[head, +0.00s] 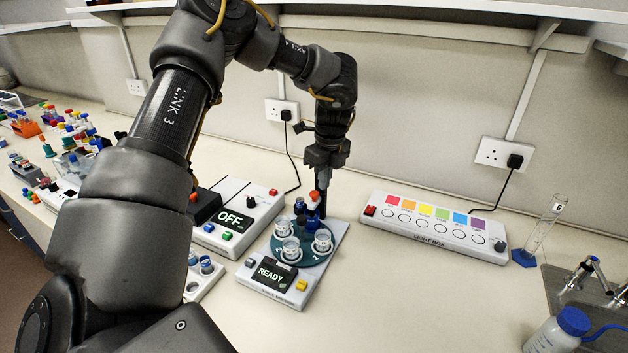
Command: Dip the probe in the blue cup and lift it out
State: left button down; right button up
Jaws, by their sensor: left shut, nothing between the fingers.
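My left gripper (320,196) points down at the back of a round teal turntable (272,254). Its fingers are shut with nothing seen between them, close beside a small red-topped part (314,196). The turntable sits on a white device with a READY display (273,274). Clear cups stand on its front and sides: a left cup (283,228), a right cup (323,241) and a front cup (291,250). Dark blue parts (300,207) stand at the back near the fingers. I cannot tell which part is the probe or which cup is the blue one. My right gripper is out of view.
A white device with an OFF display (228,236) stands left of the turntable. A light box (437,228) lies to the right, with a cylinder (545,228) beyond it. A blue-capped bottle (558,333) is at front right. The bench front centre is clear.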

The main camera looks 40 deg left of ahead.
pick_arm(q)
notch_tip(320, 180, up, 9)
jog(key=d, duration=0.1)
dwell(0.6)
